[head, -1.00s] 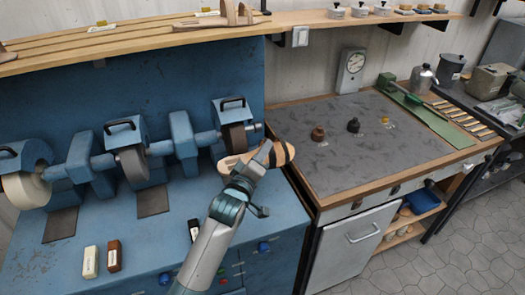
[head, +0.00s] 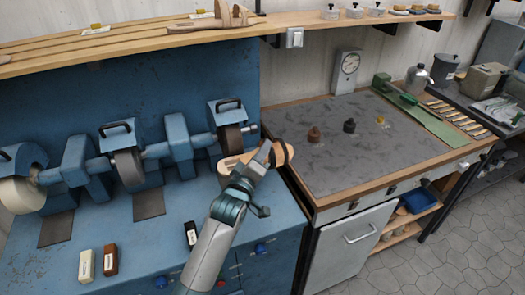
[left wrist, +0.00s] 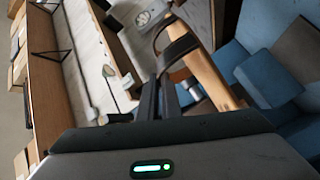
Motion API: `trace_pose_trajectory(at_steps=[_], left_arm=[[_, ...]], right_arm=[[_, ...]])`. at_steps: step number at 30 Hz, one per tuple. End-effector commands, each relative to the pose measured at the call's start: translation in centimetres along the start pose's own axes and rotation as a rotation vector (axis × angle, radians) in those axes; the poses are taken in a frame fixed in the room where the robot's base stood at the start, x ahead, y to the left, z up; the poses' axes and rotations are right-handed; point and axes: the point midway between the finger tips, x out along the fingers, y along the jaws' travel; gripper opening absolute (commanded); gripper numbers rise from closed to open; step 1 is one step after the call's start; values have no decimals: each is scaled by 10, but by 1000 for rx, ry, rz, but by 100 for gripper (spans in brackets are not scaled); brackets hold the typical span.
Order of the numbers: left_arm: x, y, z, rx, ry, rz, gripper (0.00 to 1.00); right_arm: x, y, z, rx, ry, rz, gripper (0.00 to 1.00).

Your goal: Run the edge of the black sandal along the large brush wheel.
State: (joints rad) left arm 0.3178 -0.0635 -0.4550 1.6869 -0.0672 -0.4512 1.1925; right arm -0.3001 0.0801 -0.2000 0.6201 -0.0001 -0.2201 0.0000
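The black sandal (head: 231,166) has a tan sole and a dark strap. My left gripper (head: 262,160) is shut on it and holds it above the front right of the blue machine bench. In the left wrist view the sole (left wrist: 208,72) and black strap (left wrist: 180,48) stretch out beyond the fingers (left wrist: 168,98). A dark brown wheel (head: 231,139), probably the large brush wheel, is just behind the sandal's left end. I cannot tell whether they touch. A grey wheel (head: 128,166) and a cream wheel (head: 20,194) are farther left. My right gripper is out of view.
The blue bench (head: 150,245) carries cream, brown and black blocks near its front. A wooden shelf (head: 120,42) runs above the machine. To the right is a dark-topped worktable (head: 320,175) with small knobbed pieces and a dial scale (head: 346,72).

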Motion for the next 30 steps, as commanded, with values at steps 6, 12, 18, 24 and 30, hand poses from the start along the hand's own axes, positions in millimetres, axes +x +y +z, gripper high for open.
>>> trace_pose_trajectory(at_steps=[6,12,18,24,30], left_arm=[[4,3,3,-1,2,3,0],[7,4,6,-1,1,2,0],[7,5,7,0,1,2,0],[7,5,7,-1,1,2,0],[8,4,7,0,1,2,0]], right_arm=[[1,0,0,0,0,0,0],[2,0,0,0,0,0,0],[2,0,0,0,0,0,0],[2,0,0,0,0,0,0],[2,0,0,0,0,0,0]])
